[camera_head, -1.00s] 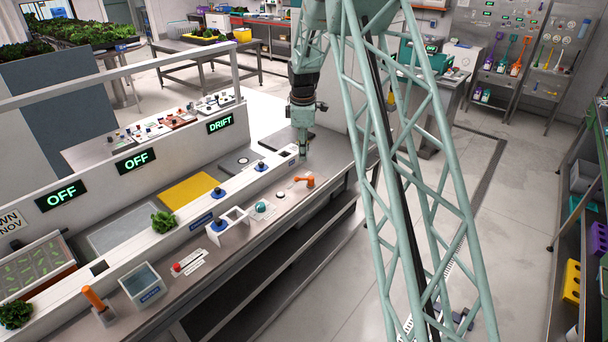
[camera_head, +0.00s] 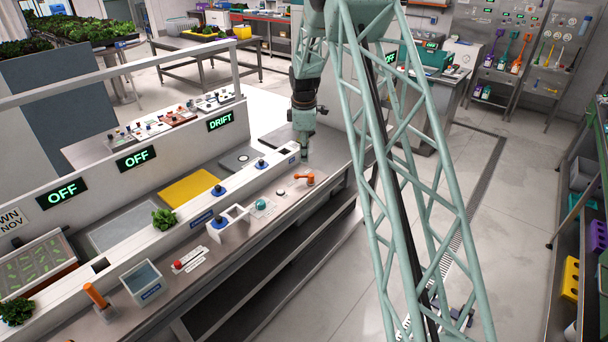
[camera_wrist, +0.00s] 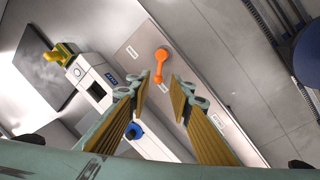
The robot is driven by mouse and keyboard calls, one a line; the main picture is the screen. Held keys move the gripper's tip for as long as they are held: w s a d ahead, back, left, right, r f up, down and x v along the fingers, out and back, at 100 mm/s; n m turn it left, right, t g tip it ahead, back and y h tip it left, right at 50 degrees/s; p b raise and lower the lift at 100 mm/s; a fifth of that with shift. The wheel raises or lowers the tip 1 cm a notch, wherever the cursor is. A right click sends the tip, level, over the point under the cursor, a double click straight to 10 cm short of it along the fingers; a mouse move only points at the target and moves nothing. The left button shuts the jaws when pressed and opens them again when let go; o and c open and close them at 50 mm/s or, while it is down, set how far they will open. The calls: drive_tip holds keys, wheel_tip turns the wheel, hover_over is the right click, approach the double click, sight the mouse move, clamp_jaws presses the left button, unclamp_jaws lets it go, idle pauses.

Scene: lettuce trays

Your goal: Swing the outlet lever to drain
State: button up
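An orange lever (camera_head: 305,178) sits on the grey counter strip near its far end. It also shows in the wrist view (camera_wrist: 161,62), with a round hub at the top and its arm running down in the picture. My gripper (camera_wrist: 161,86) is open and empty, with one finger on each side of the lever's lower arm as seen from the wrist. I cannot tell how far above the lever the fingertips are. In the head view my gripper (camera_head: 304,154) hangs just beyond the lever. The small labels beside the lever are too small to read.
A teal knob (camera_head: 262,204), a white open box (camera_head: 229,224) and a red button (camera_head: 178,264) stand along the same counter. A panel (camera_head: 220,121) reads DRIFT; two others read OFF.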

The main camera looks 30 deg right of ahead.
sight(304, 176)
drive_tip(key=shift+w+d+f, duration=0.2)
drive_tip(key=shift+w+f, duration=0.15)
drive_tip(key=shift+f, duration=1.65)
drive_tip(key=shift+w+d+f, duration=0.15)
drive_tip(key=shift+w+f, duration=0.25)
drive_tip(key=shift+f, duration=1.65)
drive_tip(key=shift+w+d+f, duration=0.2)
drive_tip(key=shift+w+f, duration=0.15)
drive_tip(key=shift+f, duration=1.65)
drive_tip(key=shift+c, duration=0.5)
clamp_jaws()
